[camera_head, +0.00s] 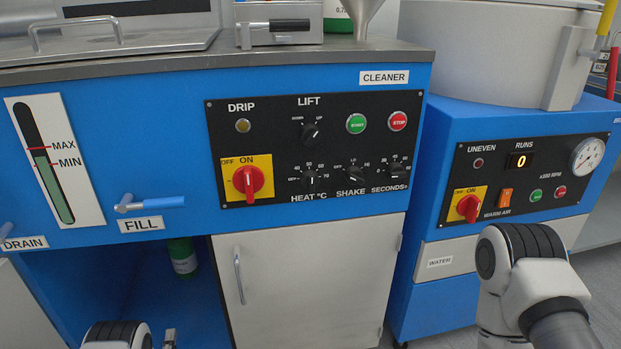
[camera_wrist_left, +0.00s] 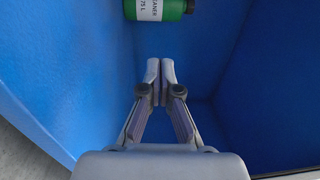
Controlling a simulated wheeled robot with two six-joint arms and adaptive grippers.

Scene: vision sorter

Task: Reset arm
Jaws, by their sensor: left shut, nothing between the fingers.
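My left gripper (camera_wrist_left: 160,70) shows in the left wrist view with its two fingertips together and nothing between them. It points into a blue-walled space under the cleaner. In the head view, part of my left arm shows at the bottom left, with a small part of the left gripper (camera_head: 169,338) beside it. My right arm shows at the bottom right in front of the second machine, but its gripper is out of view.
A green bottle (camera_head: 182,257) stands in the blue recess; it also shows ahead of the fingertips in the left wrist view (camera_wrist_left: 160,9). The second machine's panel (camera_head: 522,180) is at right.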

